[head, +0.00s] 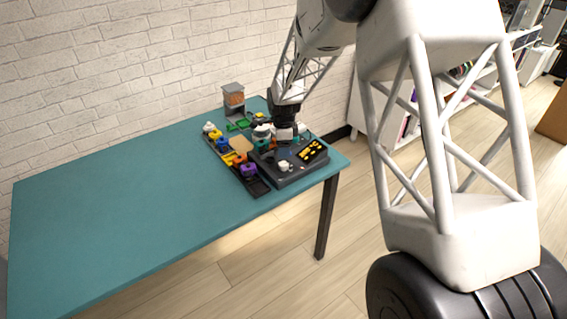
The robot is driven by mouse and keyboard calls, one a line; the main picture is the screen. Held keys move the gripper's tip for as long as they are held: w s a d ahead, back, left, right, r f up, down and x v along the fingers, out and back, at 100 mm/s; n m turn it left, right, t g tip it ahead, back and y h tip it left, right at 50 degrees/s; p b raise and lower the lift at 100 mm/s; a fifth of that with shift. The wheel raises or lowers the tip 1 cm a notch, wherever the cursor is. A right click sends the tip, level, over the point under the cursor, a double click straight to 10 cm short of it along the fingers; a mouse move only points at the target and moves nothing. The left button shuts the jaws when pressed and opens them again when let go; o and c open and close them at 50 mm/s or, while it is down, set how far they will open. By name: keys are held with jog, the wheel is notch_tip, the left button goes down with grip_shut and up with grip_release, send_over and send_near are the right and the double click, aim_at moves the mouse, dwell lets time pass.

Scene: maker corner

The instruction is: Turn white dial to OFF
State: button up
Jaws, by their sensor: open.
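A dark console (292,175) sits at the right end of the teal table, with rows of yellow marks on its right part. A small white knob (283,166) stands at its front edge; it looks like a white dial, but its pointer and any OFF mark are too small to read. Other whitish parts lie close around my gripper, so I cannot tell whether one of them is also a dial. My gripper (284,144) is open and points down over the back of the console, behind the white knob. The fingertips are hard to make out, and the gripper and arm hide part of the console.
The teal table (130,220) is bare on its left and middle. A dark tray (259,188) with several coloured pieces runs along the console's left side. A dispenser-like box (233,97) stands at the back. White shelves (362,110) stand behind, right of the table.

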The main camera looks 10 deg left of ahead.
aim_at(283, 164)
jog(key=shift+f, duration=3.8)
jog(key=c, duration=0.9)
